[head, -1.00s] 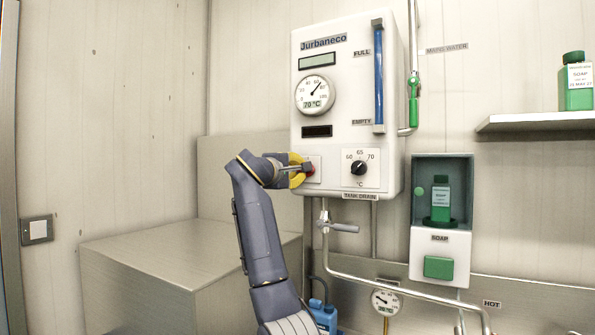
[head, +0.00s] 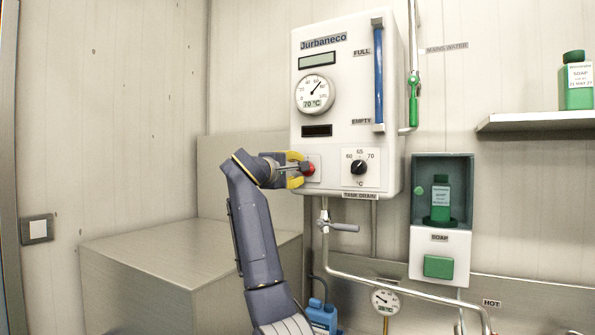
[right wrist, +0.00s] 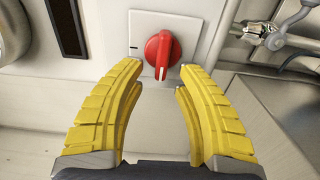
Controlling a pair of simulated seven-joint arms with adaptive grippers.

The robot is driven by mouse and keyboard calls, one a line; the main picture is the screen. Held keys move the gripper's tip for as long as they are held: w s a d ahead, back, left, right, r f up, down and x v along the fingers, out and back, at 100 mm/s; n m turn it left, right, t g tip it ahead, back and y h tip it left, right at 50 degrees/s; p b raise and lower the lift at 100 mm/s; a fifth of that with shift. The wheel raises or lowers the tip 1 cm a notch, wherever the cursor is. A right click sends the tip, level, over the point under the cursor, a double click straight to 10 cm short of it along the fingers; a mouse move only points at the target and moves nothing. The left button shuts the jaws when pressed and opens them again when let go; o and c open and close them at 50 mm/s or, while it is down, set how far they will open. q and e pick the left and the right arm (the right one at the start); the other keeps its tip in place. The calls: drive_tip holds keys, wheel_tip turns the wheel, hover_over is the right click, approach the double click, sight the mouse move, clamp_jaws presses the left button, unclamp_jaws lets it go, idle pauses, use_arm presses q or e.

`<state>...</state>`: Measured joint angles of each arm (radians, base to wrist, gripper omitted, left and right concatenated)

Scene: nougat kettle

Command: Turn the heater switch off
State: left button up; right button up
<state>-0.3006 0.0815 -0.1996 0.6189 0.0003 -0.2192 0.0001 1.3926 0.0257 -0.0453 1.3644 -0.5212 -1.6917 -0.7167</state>
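The heater switch (head: 309,169) is a red rotary knob on a white plate at the lower left of the white Jurbaneco heater (head: 345,100). In the right wrist view the red knob (right wrist: 162,56) is fully visible, its white pointer line toward the bottom of the picture. My right gripper (head: 296,170) is just left of the knob in the head view. Its yellow fingers (right wrist: 158,75) are spread apart in the right wrist view, with the knob beyond their tips and nothing between them. My left gripper is not in view.
A temperature dial (head: 359,168) sits right of the switch on the heater front. A valve handle (head: 345,228) and pipes run below it. A soap dispenser (head: 440,258) is to the right. A metal box (head: 190,255) stands at the lower left.

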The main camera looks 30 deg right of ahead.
drive_tip(key=v, duration=1)
drive_tip(key=shift+s+a, duration=0.2)
drive_tip(key=shift+a, duration=0.05)
drive_tip(key=shift+f, duration=0.1)
